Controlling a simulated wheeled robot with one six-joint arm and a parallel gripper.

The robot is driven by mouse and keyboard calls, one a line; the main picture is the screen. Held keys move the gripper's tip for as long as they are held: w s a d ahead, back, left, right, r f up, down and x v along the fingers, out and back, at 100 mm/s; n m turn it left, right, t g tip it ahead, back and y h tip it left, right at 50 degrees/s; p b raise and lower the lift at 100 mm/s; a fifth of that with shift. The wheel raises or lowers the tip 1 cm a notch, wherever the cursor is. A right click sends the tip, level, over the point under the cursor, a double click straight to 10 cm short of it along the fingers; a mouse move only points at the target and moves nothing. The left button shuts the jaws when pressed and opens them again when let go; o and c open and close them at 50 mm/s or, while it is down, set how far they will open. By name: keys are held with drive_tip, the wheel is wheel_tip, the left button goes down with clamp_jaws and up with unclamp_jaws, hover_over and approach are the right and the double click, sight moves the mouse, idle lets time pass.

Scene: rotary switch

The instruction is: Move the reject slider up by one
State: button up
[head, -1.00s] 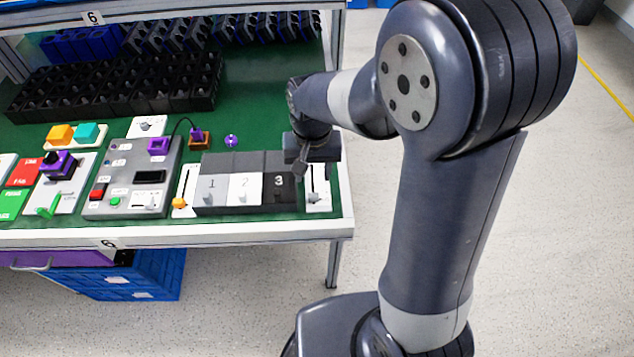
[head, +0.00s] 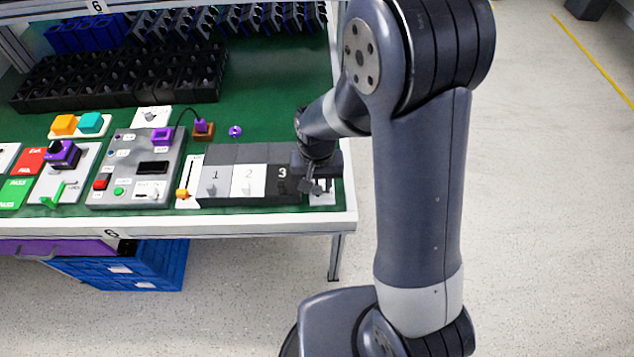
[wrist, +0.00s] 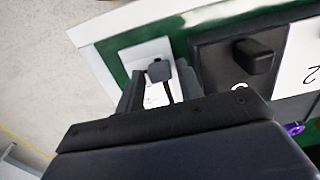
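A white slider plate (head: 322,199) lies at the right end of the row, beside the block marked 3. The wrist view shows this plate (wrist: 143,52) with a dark knob (wrist: 160,71) on a dark slot. My gripper (head: 313,187) is over this plate and hides most of it in the head view. In the wrist view my gripper (wrist: 161,84) is open, one finger on each side of the knob; contact cannot be told. A second slider plate (head: 191,170) with an orange knob (head: 182,194) is left of the numbered blocks. I cannot read which slider is labelled reject.
The dark block marked 3 (head: 284,184) stands close on the left of my gripper. A grey control box (head: 135,170) and a purple ring (head: 236,131) are farther left. The table's front rim (head: 250,227) is just below; green mat is free behind.

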clamp_jaws()
drive_tip(key=shift+w, duration=1.3)
drive_tip(key=shift+o, duration=1.4)
unclamp_jaws()
wheel_tip(320, 180, up, 11)
drive_tip(key=shift+f, duration=0.1)
